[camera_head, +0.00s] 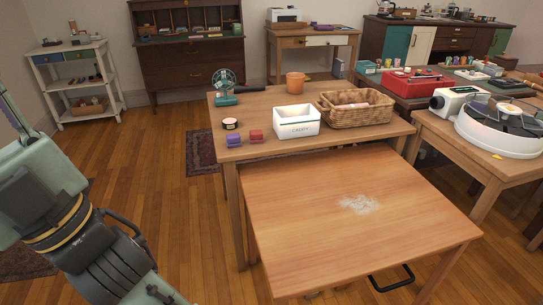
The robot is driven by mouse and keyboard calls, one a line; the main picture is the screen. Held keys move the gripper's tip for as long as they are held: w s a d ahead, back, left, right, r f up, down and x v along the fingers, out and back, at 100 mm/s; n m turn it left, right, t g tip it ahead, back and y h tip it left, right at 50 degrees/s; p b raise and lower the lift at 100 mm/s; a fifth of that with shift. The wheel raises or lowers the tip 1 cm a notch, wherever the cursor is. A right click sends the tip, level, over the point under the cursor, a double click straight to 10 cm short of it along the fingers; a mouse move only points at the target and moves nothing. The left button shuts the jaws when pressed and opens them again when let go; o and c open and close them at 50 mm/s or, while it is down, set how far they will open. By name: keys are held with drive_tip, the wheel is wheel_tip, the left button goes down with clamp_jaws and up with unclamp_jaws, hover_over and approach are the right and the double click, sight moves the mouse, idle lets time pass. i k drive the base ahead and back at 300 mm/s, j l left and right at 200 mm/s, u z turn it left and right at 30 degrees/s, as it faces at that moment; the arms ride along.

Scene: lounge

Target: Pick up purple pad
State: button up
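The purple pad (234,141) is a small purple block on the near left part of the wooden table (270,104), close to its front edge. A similar small red block (256,135) sits just to its right, with a small gap between them. My gripper (138,262) is at the lower left of the head view, well to the left of and nearer than the table, apart from the pad. Its lower end runs to the bottom edge of the picture. I cannot tell whether its fingers are open or shut.
A round dark-rimmed tin (230,123), a small green fan (226,88), a white box (297,121), a wicker basket (356,108) and an orange pot (295,83) share the table. A lower wooden table (300,230) with a white powdery patch stands in front. Floor at left is open.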

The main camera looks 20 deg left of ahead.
sight(233, 140)
drive_tip(key=i+j+z, duration=0.45)
drive_tip(key=j, duration=1.7)
drive_tip(key=k+j+z, duration=0.1)
drive_tip(key=j+z, duration=0.3)
drive_tip(key=j, duration=1.75)
drive_tip(key=i+j, duration=0.1)
drive_tip(key=i, duration=0.4)
